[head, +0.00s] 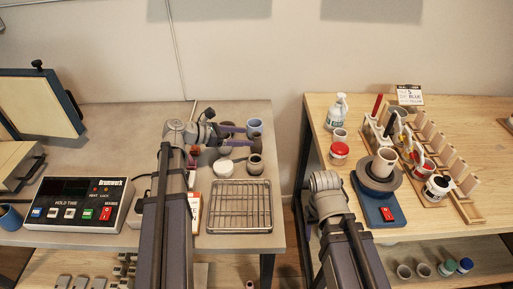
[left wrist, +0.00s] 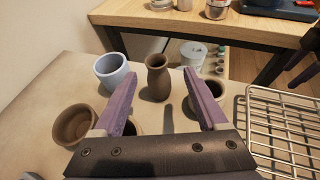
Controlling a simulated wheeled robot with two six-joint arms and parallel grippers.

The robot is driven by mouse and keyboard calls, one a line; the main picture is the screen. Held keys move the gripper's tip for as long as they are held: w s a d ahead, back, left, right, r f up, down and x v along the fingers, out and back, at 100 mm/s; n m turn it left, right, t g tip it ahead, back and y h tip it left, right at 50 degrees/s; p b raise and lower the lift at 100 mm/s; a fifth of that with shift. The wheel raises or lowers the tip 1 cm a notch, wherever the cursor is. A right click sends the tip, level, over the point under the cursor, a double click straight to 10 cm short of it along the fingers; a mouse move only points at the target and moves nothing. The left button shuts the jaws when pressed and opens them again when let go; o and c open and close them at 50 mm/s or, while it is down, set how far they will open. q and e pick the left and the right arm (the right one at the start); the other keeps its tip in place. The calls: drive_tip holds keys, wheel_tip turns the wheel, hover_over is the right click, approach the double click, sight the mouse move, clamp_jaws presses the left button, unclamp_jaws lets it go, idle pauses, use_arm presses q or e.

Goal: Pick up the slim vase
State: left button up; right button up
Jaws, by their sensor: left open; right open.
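The slim vase (left wrist: 157,77) is brown, with a narrow neck and flared rim. It stands upright on the grey table, seen between and beyond the fingers of my left gripper (left wrist: 160,98) in the left wrist view. In the head view the vase (head: 256,145) stands just right of my left gripper (head: 228,135). That gripper is open and empty, pointing at the vase, with a gap between them. My right gripper (left wrist: 303,66) shows partly at the right edge of the left wrist view, away from the vase; its arm hides it in the head view.
A pale blue cup (left wrist: 113,72) stands left of the vase and a dark pot (left wrist: 212,88) right of it. A brown bowl (left wrist: 75,124) is near the left finger. A wire rack (head: 240,206) lies towards the front. A gap separates the grey table from the wooden table (head: 318,108).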

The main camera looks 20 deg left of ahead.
sight(254, 137)
use_arm(q)
drive_tip(key=shift+w+d+f, duration=0.25)
drive_tip(key=shift+w+d, duration=0.05)
drive_tip(key=shift+d, duration=0.1)
drive_tip(key=b+x, duration=0.2)
drive_tip(key=x, duration=0.2)
drive_tip(key=shift+w+a+f, duration=0.1)
drive_tip(key=shift+w+f, duration=0.15)
drive_tip(key=shift+w+d, duration=0.25)
drive_tip(key=shift+d, duration=0.1)
drive_tip(key=shift+c, duration=0.2)
clamp_jaws()
